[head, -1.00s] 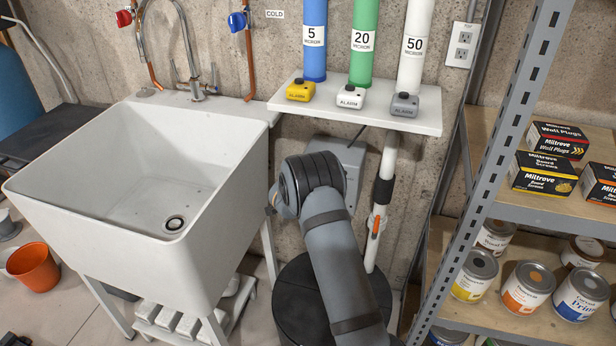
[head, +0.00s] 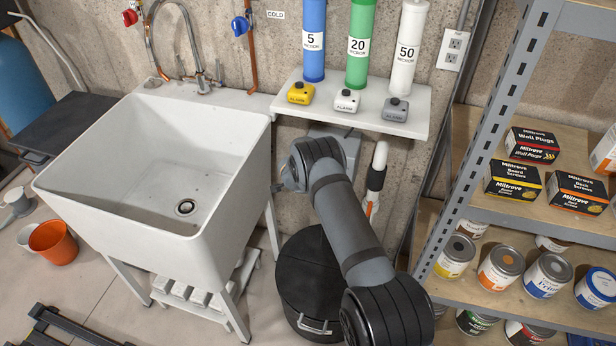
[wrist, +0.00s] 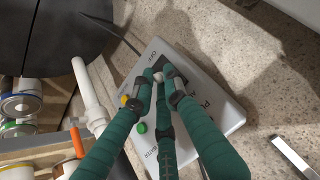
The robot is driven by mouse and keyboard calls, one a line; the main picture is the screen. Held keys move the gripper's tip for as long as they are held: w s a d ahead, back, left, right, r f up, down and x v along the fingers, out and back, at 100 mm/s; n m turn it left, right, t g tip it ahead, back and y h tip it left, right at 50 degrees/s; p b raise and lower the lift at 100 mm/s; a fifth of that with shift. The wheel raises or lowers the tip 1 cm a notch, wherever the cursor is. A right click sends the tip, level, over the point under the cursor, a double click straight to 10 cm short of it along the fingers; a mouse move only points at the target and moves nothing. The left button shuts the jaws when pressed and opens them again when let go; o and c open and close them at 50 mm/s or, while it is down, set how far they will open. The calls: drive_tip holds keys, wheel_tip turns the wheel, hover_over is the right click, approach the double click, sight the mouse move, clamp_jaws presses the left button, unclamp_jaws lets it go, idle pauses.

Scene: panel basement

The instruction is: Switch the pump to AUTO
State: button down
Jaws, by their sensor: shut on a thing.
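The pump control box (wrist: 205,95) is a pale grey panel fixed to the concrete wall. In the wrist view it shows lettering, partly covered, a green button (wrist: 141,128) and a small yellow part (wrist: 124,100). My gripper (wrist: 160,78) has teal fingers that are shut on the selector knob (wrist: 169,71) on the box's face. The fingers hide most of the knob, so I cannot tell its position. In the head view the box (head: 350,146) shows in part behind my arm, under the white shelf, and my gripper's fingers are hidden.
The white shelf (head: 428,120) above my arm carries three filter columns and alarm units. A sink (head: 150,185) stands at left, a black lidded drum (head: 305,275) below, and metal shelving (head: 470,165) with boxes and paint cans at right. A white pipe with an orange-handled valve (wrist: 77,141) is near the box.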

drive_tip(key=shift+s+a, duration=0.15)
drive_tip(key=shift+a, duration=0.25)
drive_tip(key=c, duration=1.9)
unclamp_jaws()
drive_tip(key=shift+o, duration=0.3)
drive_tip(key=shift+d, duration=0.2)
drive_tip(key=v, duration=1.2)
drive_tip(key=x, duration=1.2)
drive_tip(key=shift+d, duration=0.1)
